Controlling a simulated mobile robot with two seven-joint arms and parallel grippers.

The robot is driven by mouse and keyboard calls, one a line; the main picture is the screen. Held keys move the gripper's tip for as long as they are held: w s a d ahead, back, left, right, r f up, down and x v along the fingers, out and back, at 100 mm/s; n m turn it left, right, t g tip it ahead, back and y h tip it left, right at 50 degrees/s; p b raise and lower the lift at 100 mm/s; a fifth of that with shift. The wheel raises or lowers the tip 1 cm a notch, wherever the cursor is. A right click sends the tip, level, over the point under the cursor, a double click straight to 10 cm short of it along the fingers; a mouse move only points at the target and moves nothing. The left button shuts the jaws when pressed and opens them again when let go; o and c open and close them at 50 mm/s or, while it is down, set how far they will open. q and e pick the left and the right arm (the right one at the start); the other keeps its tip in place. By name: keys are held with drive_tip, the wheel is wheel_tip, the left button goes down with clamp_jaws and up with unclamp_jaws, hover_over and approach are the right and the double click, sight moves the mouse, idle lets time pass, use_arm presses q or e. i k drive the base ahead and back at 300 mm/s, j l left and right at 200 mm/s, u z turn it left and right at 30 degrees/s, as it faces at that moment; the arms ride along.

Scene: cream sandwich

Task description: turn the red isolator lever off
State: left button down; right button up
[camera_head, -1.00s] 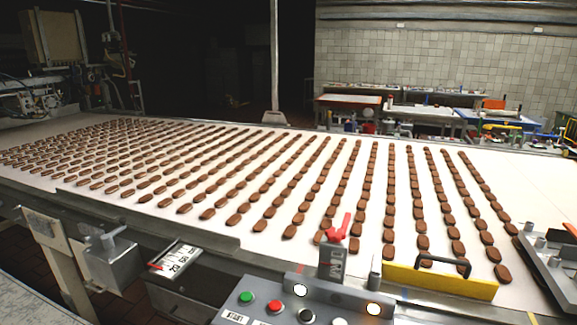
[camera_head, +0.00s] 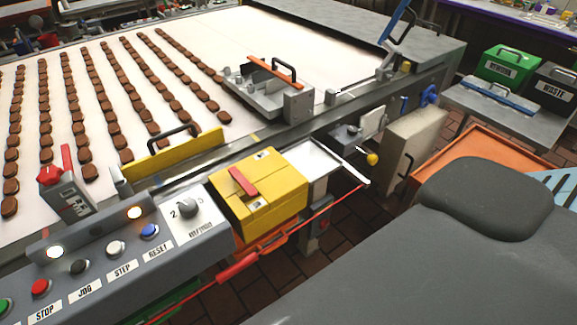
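A red lever (camera_head: 243,182) lies on the top face of a yellow box (camera_head: 282,182) at the conveyor's near side, in the middle of the head view. The box carries small labels. Another red lever (camera_head: 67,160) with a red knob stands upright on a grey post box (camera_head: 72,200) at the left. I cannot read from the picture which of the two is the isolator, though the yellow box looks like a switch housing. Neither of my grippers is in view.
A control panel with push buttons and a dial (camera_head: 187,208) is left of the yellow box. A red cord with a red handle (camera_head: 237,268) runs below it. A metal tray (camera_head: 318,158) is beside it. Green (camera_head: 497,68) and black (camera_head: 552,88) bins stand at the upper right.

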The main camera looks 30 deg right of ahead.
sight(236, 174)
drive_tip(key=z, duration=0.7)
